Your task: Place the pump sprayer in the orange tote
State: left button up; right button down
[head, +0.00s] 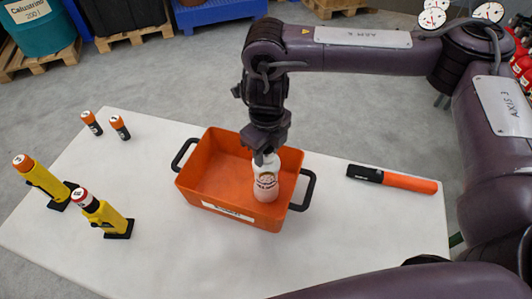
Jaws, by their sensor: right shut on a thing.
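The pump sprayer appears to be the white bottle with a pinkish lower part and a printed label (266,184). It is roughly upright, over the right part of the orange tote (202,188). My right gripper (265,157) comes down from above and is shut on the bottle's top, hiding most of it. The bottle's lower end looks to be within the tote's rim, but I cannot tell whether it touches the tote's floor. The tote has black handles at both ends and a white label in front. My left gripper is out of view.
The tote stands on a white table (150,165). Two yellow devices (40,179) (108,219) on black bases and two small orange-and-black cylinders (92,123) (119,127) stand at left. A black-and-orange tool (392,179) lies at right. The table front is clear.

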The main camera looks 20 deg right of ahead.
jog(key=shift+f, duration=0.6)
jog(key=shift+f, duration=0.1)
jog(key=c, duration=0.9)
grip_release()
notch_tip(320, 180, up, 12)
jog(key=shift+s+r, duration=0.1)
